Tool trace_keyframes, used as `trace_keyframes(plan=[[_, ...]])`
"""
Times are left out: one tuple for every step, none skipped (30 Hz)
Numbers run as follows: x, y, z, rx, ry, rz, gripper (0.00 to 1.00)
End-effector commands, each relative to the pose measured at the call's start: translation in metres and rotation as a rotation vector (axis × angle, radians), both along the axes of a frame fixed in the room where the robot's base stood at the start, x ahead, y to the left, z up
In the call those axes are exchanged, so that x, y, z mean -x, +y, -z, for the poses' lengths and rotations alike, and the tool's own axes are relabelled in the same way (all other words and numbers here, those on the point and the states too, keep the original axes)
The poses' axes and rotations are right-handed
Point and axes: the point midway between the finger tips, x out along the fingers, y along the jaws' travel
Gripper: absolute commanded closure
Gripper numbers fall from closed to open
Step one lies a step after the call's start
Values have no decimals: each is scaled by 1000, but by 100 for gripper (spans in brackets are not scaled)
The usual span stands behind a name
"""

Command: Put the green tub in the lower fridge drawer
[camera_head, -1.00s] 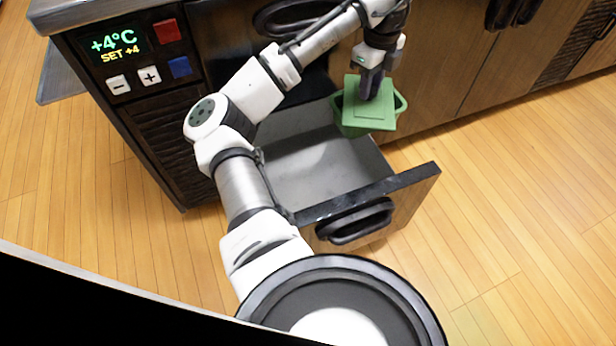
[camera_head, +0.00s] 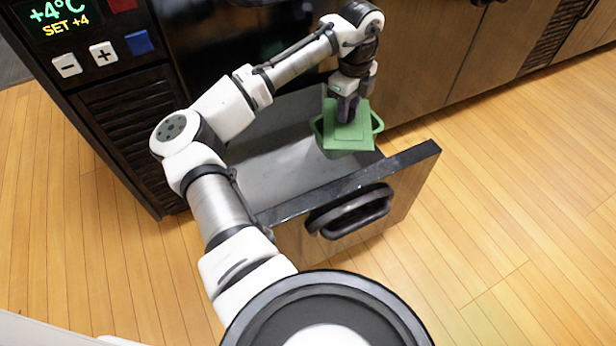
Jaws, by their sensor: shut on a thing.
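The green tub (camera_head: 352,142) has a flat square lid and rounded side handles. It hangs over the right inner part of the open lower drawer (camera_head: 283,172), near the drawer's right wall. My gripper (camera_head: 347,112) points down and is shut on the top of the tub at its lid. The drawer is pulled out, and its grey floor looks empty. It has a dark top edge and a black handle (camera_head: 350,212). I cannot tell how far the tub's bottom is above the drawer floor. The fingertips are partly hidden against the lid.
The control panel (camera_head: 95,45) with a +4°C display and buttons is at the top left. Wooden cabinet fronts (camera_head: 430,70) run along the right behind the drawer. The wooden floor (camera_head: 500,230) right of the drawer is clear.

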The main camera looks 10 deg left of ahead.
Motion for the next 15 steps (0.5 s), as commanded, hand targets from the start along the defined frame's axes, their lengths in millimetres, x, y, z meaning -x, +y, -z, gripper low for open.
trace_keyframes(plan=[[0,0,10,0,0,0,100],[0,0,16,-1,1,0,100],[0,0,25,-2,1,0,100],[0,0,33,-1,1,0,100],[0,0,41,-2,1,0,100],[0,0,53,-2,1,0,100],[0,0,60,-2,1,0,100],[0,0,69,-2,1,0,100],[0,0,79,-2,1,0,100],[0,1,87,-2,1,0,100],[0,1,95,-1,0,0,100],[0,1,106,-2,1,0,100],[0,0,113,-1,0,0,100],[0,1,120,-2,1,0,100],[0,0,128,-1,0,0,100]])
